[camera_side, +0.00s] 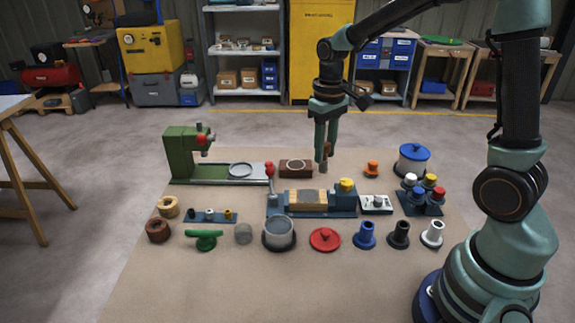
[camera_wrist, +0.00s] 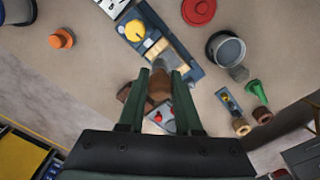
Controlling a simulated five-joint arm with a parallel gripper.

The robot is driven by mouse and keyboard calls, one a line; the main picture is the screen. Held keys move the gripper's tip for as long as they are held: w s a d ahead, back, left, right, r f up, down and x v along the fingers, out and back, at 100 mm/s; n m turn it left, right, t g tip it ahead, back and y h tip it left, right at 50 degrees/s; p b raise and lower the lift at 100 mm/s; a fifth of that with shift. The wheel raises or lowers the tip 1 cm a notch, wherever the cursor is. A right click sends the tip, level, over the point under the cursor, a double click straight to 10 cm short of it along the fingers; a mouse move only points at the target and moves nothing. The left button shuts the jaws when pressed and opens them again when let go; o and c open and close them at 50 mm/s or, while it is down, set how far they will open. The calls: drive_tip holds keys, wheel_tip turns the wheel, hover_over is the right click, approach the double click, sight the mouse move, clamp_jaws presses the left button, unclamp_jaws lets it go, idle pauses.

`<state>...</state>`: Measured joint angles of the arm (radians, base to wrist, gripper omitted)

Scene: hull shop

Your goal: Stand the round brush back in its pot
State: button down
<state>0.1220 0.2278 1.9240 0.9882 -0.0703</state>
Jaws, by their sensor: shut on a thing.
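My gripper (camera_side: 322,150) points down and is shut on the round brush (camera_side: 324,167), which hangs upright above the mat, behind the vise. In the wrist view the brush (camera_wrist: 160,86) shows as a brown round body with a greyish end between my two fingers (camera_wrist: 160,73). The fingers hide part of it. An open grey pot (camera_side: 279,232) stands on the front part of the mat. The wrist view shows this pot (camera_wrist: 226,48) at the upper right, its inside looking empty. My gripper is behind and to the right of it, well apart.
The vise (camera_side: 320,203) with a wooden block lies between my gripper and the pot. A green machine (camera_side: 183,152) stands left, a blue-lidded pot (camera_side: 413,158) right. The mat's front is clear.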

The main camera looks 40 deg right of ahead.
idle(0.5)
drive_tip(key=w+a+f+n, duration=0.2)
drive_tip(key=w+a, duration=0.1)
drive_tip(key=a, duration=0.7)
drive_tip(key=w+a+f+n, duration=0.2)
drive_tip(key=a+f+n, duration=0.1)
drive_tip(key=a, duration=0.7)
drive_tip(key=shift+w+a+f, duration=0.1)
drive_tip(key=shift+w+f, duration=0.05)
drive_tip(key=shift+f, duration=2.35)
drive_tip(key=shift+f, duration=0.6)
drive_tip(key=c, duration=0.9)
unclamp_jaws()
